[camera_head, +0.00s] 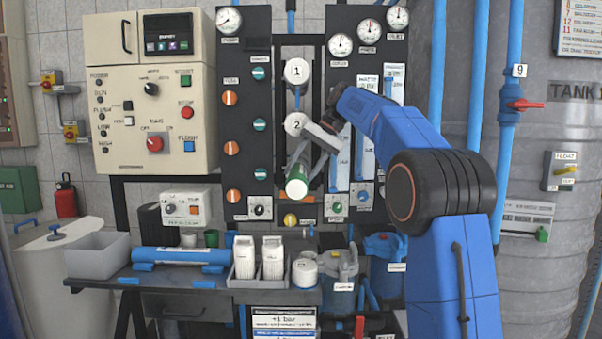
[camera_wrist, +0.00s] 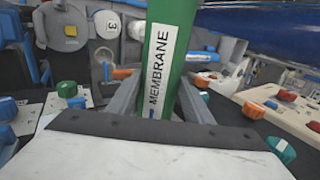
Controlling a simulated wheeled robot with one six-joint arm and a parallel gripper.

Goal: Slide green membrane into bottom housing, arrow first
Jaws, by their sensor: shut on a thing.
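The green membrane (camera_head: 297,187) is a green cylinder with a pale front end, at the lower middle of the rack. It points toward the head camera, below the caps marked 1 (camera_head: 297,71) and 2 (camera_head: 297,124). In the wrist view the membrane (camera_wrist: 163,50) runs up between the fingers, with its white MEMBRANE label showing. My gripper (camera_head: 303,160) is shut on it; in the wrist view a finger of the gripper (camera_wrist: 160,95) lies on each side. The bottom housing's opening is hidden behind the membrane and gripper. I cannot tell whether the membrane is inside it.
A loose cap marked 3 (camera_wrist: 107,24) lies below the rack; a white round cap (camera_head: 304,272) shows on the bench. The bench also holds a blue tube (camera_head: 180,256), a grey bin (camera_head: 97,254) and white bottles (camera_head: 272,257). Valve knobs flank the rack closely.

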